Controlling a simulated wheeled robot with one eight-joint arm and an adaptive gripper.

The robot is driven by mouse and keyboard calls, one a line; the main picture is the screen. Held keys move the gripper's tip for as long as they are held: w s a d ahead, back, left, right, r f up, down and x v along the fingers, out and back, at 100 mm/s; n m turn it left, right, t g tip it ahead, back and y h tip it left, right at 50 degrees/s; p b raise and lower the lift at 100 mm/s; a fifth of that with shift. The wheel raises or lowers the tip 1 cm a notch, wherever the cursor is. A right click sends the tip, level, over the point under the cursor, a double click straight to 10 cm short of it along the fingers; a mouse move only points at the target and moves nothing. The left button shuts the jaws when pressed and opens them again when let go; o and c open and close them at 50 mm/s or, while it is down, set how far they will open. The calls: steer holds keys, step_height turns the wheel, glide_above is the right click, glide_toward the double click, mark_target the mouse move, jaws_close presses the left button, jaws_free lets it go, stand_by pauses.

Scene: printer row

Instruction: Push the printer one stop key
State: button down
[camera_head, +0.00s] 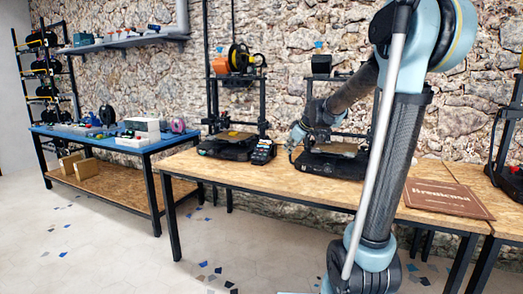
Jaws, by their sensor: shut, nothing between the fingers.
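Three black 3D printers show in the head view, and I cannot tell from labels which is printer one. One printer (226,147) stands left on the wooden table, with a small dark control unit (263,152) at its right side. A second printer (335,163) stands in the middle, partly behind my arm. A third printer (513,180) is cut off at the right edge. My gripper (293,154) is shut and empty, pointing down between the left and middle printers. The stop key is too small to make out.
The wooden table (250,176) has free room along its front. A brown sign or board (448,197) lies at its right. A blue-topped bench (108,140) with boxes and spools stands left. A stone wall closes the back.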

mark_target(261, 150)
steer(key=w+a+n, duration=0.1)
steer(key=w+a, duration=0.2)
steer(key=w, duration=0.3)
steer(key=w+a+n+t+y, duration=0.1)
steer(key=w+a+n, duration=0.1)
steer(key=w+a, duration=0.2)
steer(key=w+a+n+t+y, duration=0.1)
steer(key=w+a+n, duration=0.1)
steer(key=w, duration=0.7)
steer(key=shift+w+a+r, duration=0.15)
steer(key=shift+w+a, duration=0.2)
steer(key=shift+a, duration=0.5)
steer(key=x, duration=0.4)
steer(key=d+x, duration=0.1)
steer(key=x, duration=0.6)
steer(key=shift+w+f, duration=0.45)
steer(key=shift+f, duration=0.2)
steer(key=shift+w+d+f, duration=0.15)
steer(key=shift+w+f, duration=0.25)
steer(key=shift+f, duration=0.2)
steer(key=shift+w, duration=0.1)
